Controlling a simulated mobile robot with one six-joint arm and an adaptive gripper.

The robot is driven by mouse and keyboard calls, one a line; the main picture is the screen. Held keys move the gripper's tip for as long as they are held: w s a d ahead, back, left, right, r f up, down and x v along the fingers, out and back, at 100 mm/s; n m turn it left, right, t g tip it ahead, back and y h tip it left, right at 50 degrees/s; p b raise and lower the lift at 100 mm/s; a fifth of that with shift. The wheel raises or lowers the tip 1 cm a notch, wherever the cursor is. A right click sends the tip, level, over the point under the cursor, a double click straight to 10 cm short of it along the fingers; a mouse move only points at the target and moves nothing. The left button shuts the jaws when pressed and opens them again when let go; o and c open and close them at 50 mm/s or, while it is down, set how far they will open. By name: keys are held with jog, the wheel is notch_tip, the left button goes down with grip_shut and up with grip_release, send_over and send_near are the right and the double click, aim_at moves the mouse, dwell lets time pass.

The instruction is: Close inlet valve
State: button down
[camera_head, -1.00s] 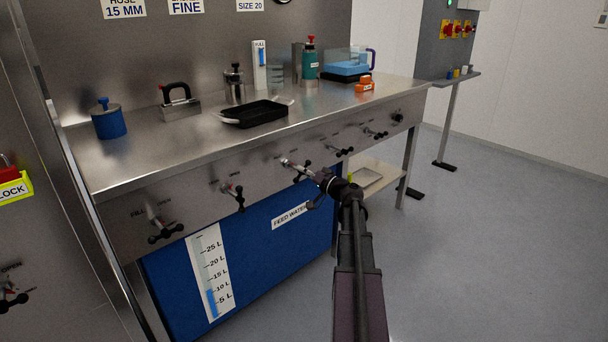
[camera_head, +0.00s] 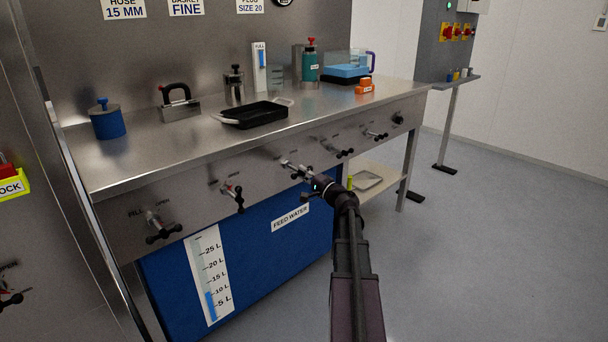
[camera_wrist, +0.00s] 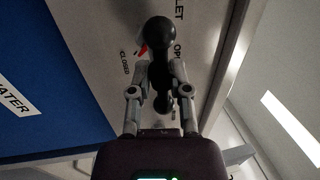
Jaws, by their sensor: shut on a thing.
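A valve handle (camera_wrist: 158,38) with a black rounded knob sits on the steel panel in the wrist view. Printed words "OPEN" and "CLOSED" stand beside it, and a red pointer tip (camera_wrist: 142,50) shows near "CLOSED". A label above ends in "LET"; its start is hidden. My gripper (camera_wrist: 160,72) has a finger on each side of the black handle and is shut on it. In the head view my gripper (camera_head: 304,173) is at the middle valve (camera_head: 290,165) on the bench front and covers much of its handle.
A blue feed water tank (camera_head: 260,255) is below. A black tray (camera_head: 255,115) lies on the bench top.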

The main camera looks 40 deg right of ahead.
jog(key=shift+w+r, duration=0.1)
jog(key=shift+w, duration=0.05)
jog(key=c, duration=0.6)
grip_release()
jog(key=shift+r, duration=0.1)
jog(key=shift+c, duration=0.2)
jog(key=shift+s, duration=0.2)
